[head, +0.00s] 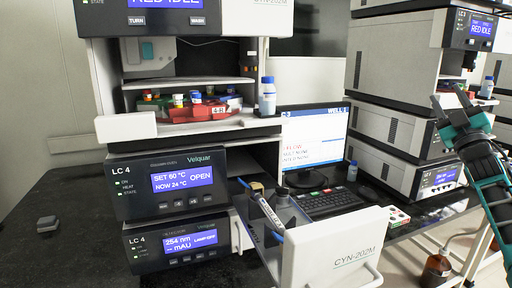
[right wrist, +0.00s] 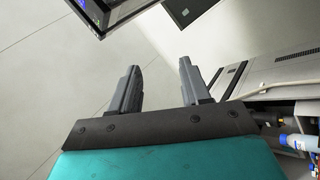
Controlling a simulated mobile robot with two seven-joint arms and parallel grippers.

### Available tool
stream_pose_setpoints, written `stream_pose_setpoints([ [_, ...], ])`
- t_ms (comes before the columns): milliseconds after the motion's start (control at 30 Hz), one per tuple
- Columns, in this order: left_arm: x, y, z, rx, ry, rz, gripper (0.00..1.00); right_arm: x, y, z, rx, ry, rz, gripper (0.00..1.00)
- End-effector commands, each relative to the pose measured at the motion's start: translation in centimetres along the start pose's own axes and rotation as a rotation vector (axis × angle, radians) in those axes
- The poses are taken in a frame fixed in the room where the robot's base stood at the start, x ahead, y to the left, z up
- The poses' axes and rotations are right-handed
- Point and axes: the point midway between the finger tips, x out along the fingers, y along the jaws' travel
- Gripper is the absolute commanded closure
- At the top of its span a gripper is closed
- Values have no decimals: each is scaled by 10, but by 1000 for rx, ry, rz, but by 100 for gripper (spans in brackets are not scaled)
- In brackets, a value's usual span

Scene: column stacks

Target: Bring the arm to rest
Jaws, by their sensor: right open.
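My right arm comes in at the right edge of the head view, with teal and black links. Its gripper (head: 449,98) is raised in front of the right-hand instrument stack, pointing up. In the right wrist view, the two dark fingers of the gripper (right wrist: 160,88) stand well apart with nothing between them. Pale floor or wall shows behind them. My left gripper is not in view.
The LC 4 stack (head: 175,189) stands on the dark bench, its open drawer (head: 335,254) jutting forward. A tray of vials (head: 197,112) sits above. A monitor (head: 314,136), keyboard (head: 328,200) and the LC 3 stack (head: 392,107) stand behind. A brown bottle (head: 436,270) is below right.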

Motion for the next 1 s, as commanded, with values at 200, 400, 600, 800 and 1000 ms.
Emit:
stream_pose_setpoints([
  [200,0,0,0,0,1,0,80,-14,-3,71,190,-385,23,53],
  [400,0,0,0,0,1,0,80,-38,-19,113,330,-649,4,53],
  [600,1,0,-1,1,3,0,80,-90,-86,126,350,-733,-103,53],
  [800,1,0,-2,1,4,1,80,-165,-167,123,353,-766,-241,53],
  [1000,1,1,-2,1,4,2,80,-278,-250,101,392,-816,-405,53],
])
